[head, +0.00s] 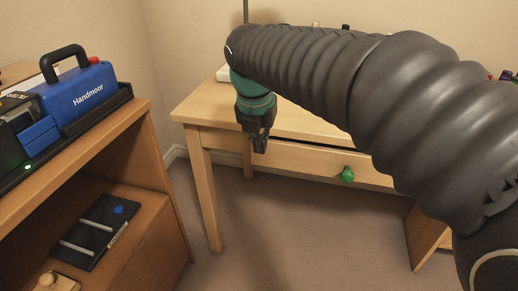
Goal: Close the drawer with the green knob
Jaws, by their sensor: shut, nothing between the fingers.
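The drawer (308,160) with the green knob (347,174) sits under the top of a light wooden desk (196,100). A dark gap shows along the drawer's upper edge, so it looks slightly pulled out; how far I cannot tell. My gripper (260,148) points down in front of the desk, to the left of the green knob and near the drawer front's left end. It is shut and empty. Whether it touches the desk or drawer I cannot tell. My arm hides the right part of the desk and drawer front.
A wooden shelf unit (150,170) stands at the left, with a blue case (85,95) in a black tray on top and a dark flat notebook (95,230) on its lower shelf. Carpet (290,240) is clear below the drawer. Small items stand at the desk's back.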

